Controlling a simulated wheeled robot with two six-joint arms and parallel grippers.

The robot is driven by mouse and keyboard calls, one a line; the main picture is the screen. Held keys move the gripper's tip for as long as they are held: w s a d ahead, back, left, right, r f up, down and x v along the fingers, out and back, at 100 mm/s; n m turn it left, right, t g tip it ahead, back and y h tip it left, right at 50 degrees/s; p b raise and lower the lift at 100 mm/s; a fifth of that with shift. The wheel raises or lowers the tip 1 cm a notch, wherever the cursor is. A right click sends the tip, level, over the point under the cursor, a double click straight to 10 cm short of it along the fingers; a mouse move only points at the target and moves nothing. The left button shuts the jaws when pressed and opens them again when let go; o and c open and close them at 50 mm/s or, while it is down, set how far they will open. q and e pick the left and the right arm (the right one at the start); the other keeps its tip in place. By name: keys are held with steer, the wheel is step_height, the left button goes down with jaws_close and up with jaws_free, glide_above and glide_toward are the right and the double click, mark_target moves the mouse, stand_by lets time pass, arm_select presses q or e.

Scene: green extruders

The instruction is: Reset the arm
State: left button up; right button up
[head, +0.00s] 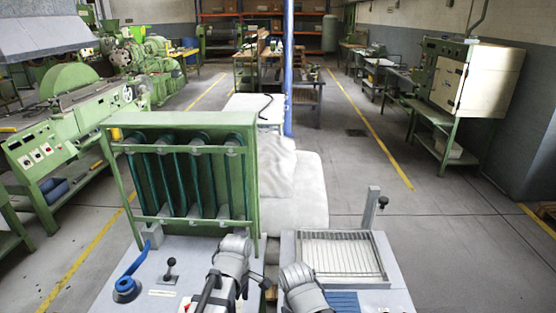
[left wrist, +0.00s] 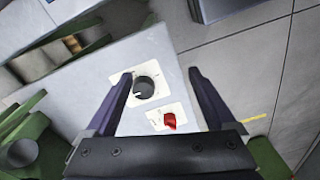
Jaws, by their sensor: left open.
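My left gripper (left wrist: 160,75) is open in the left wrist view, with its two dark fingers apart and nothing held. A black round knob (left wrist: 144,88) on a white plate appears between the fingers, closer to the left one; I cannot tell how far it is from them. A red switch (left wrist: 170,120) on another white plate shows below it on the same light grey panel (left wrist: 90,85). In the head view parts of my two arms show at the bottom; I cannot make out either gripper's jaws there.
A green extruder frame (head: 190,119) stands on a grey console with a blue handle (head: 125,285) and a black lever (head: 170,266). A wire-grid tray (head: 341,236) lies to the right. A blue post (head: 288,75) stands behind.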

arm_select(q)
steer(key=s+d+m, duration=0.5)
steer(key=s+m, duration=0.3)
steer(key=m, duration=1)
steer(key=shift+s+y, duration=0.3)
steer(key=shift+s, duration=0.1)
steer(key=shift+d, duration=0.1)
steer(key=shift+c, duration=0.2)
stand_by(0.5)
